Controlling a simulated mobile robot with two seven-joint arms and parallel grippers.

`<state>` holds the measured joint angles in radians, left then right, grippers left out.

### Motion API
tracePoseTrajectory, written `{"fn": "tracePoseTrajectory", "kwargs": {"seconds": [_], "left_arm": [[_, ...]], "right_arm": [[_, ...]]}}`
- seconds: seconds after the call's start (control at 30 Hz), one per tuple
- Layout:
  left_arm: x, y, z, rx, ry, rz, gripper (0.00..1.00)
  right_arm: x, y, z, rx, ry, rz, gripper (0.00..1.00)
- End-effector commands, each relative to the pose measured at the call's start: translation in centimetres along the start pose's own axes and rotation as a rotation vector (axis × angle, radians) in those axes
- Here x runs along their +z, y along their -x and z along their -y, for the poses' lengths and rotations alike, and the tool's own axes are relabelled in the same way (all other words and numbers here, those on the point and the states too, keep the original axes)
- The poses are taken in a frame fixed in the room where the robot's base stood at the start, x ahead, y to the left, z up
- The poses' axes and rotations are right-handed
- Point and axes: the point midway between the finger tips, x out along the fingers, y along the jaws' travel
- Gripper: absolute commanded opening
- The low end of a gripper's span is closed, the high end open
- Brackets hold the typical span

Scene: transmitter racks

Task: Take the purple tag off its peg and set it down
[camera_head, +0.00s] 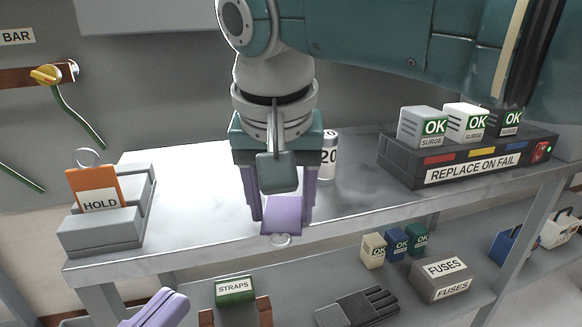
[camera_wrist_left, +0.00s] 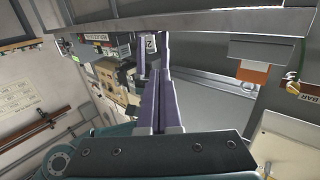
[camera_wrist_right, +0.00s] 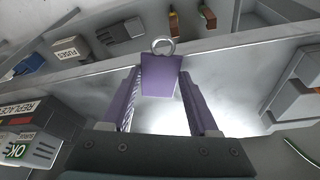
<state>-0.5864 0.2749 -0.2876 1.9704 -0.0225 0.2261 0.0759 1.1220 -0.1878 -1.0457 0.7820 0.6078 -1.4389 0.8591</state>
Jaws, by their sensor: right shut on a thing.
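The purple tag (camera_head: 283,218) is between the fingertips of my right gripper (camera_head: 281,205), which is shut on it. In the head view it is at the bench's front edge, with its metal ring toward the viewer. In the right wrist view the tag (camera_wrist_right: 160,77) fills the space between the fingers of the gripper (camera_wrist_right: 158,85), its ring pointing away. I cannot tell whether it touches the bench top (camera_head: 205,215). My left gripper (camera_head: 158,308) is low at the front left, and its fingers look shut and empty in the left wrist view (camera_wrist_left: 158,85). No peg shows clearly.
An orange HOLD tag (camera_head: 93,186) stands in a grey holder (camera_head: 100,234) on the left of the bench. A white cylinder (camera_head: 328,160) is behind my right gripper. A module rack (camera_head: 468,160) stands at the right. The bench between has free room.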

Motion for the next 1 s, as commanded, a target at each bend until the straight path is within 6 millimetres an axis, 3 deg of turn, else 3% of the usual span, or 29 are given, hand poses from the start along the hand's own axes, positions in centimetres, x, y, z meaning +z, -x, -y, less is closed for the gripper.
{"fn": "tracePoseTrajectory", "kwargs": {"seconds": [0.13, 0.27, 0.5, 0.8, 1.0], "left_arm": [[2.5, -0.3, 1.6, -0.065, 0.0, 0.236, 0.0], [4.8, 0.8, 2.7, -0.114, 0.011, 0.454, 0.0], [7.6, 5.7, 3.8, -0.181, 0.053, 0.852, 0.0], [8.3, 12.0, 3.5, -0.213, 0.11, 1.187, 0.0], [8.3, 13.2, 3.3, -0.215, 0.122, 1.246, 0.0]], "right_arm": [[0.0, 0.0, 0.0, 0.0, 0.0, 0.0, 0.09], [0.0, 0.0, 0.0, 0.0, 0.0, 0.0, 0.09], [0.0, 0.0, 0.0, 0.0, 0.0, 0.0, 0.09], [0.0, 0.0, 0.0, 0.0, 0.0, 0.0, 0.09], [0.0, 0.0, 0.0, 0.0, 0.0, 0.0, 0.09]]}}
